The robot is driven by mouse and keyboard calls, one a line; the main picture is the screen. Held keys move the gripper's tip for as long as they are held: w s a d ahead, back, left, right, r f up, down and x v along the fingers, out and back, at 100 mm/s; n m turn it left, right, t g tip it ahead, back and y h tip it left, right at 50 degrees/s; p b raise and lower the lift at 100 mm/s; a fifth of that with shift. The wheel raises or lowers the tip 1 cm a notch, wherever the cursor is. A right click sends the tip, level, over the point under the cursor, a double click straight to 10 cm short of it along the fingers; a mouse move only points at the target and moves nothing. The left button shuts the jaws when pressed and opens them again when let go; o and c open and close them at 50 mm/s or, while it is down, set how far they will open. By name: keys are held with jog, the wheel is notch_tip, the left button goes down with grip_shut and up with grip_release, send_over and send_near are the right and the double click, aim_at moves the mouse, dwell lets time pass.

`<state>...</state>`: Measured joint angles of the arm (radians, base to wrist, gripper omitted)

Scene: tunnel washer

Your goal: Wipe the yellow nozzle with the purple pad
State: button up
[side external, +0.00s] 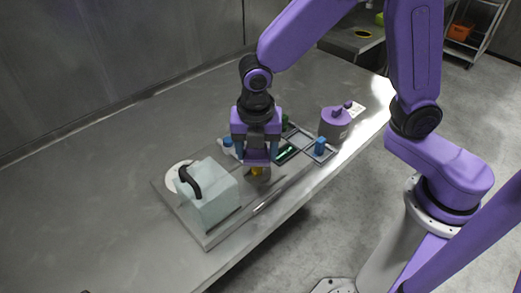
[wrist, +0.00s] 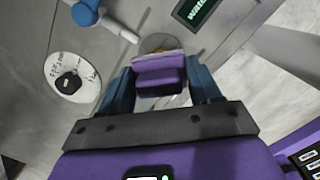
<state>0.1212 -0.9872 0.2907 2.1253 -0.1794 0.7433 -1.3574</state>
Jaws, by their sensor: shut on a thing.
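My gripper (side external: 256,160) points down over the work, its two blue fingers shut on the purple pad. The pad (wrist: 160,75) shows between the fingers in the wrist view, with a paler layer along its far edge. In the wrist view the nozzle is almost wholly hidden behind the pad.
A pale translucent box (side external: 210,200) with a black handle stands left of my gripper. A white dial (wrist: 70,78) with a black knob and a blue fitting (wrist: 85,12) are nearby. A display (wrist: 196,10) and a purple-topped container (side external: 335,122) lie rightward. The table's left is clear.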

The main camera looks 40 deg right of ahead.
jog(key=shift+w, duration=1.15)
jog(key=shift+s+r, duration=0.1)
jog(key=shift+r, duration=4)
